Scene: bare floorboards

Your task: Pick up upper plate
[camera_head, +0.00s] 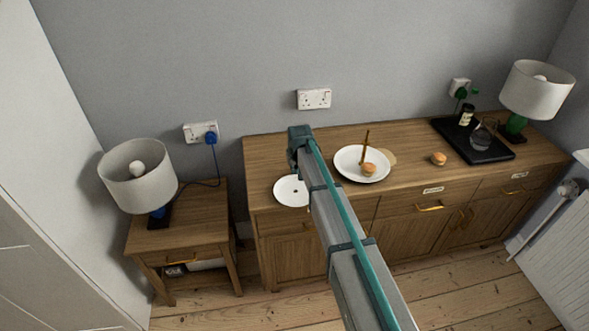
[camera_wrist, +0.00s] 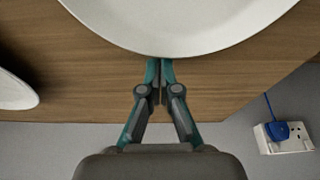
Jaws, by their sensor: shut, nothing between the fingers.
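A white plate (camera_head: 286,188) lies near the left end of the wooden cabinet, partly covered by my arm in the head view. A small dark spot shows on it. In the wrist view a white plate (camera_wrist: 180,25) fills the top, cut off by the frame. My gripper (camera_wrist: 160,66) is shut and empty, its fingertips at the near rim of this plate; whether they touch cannot be told. In the head view my arm hides the fingers. Another white plate (camera_head: 348,170) to the right holds a bun and a brown upright piece. I cannot tell whether either plate is stacked.
The wooden cabinet (camera_head: 408,160) also bears a loose bun (camera_head: 438,159), a black tray (camera_head: 490,151) with a bottle and glass, and a green lamp (camera_head: 537,90). A side table (camera_head: 205,232) with a lamp stands left. A grey wall is close behind.

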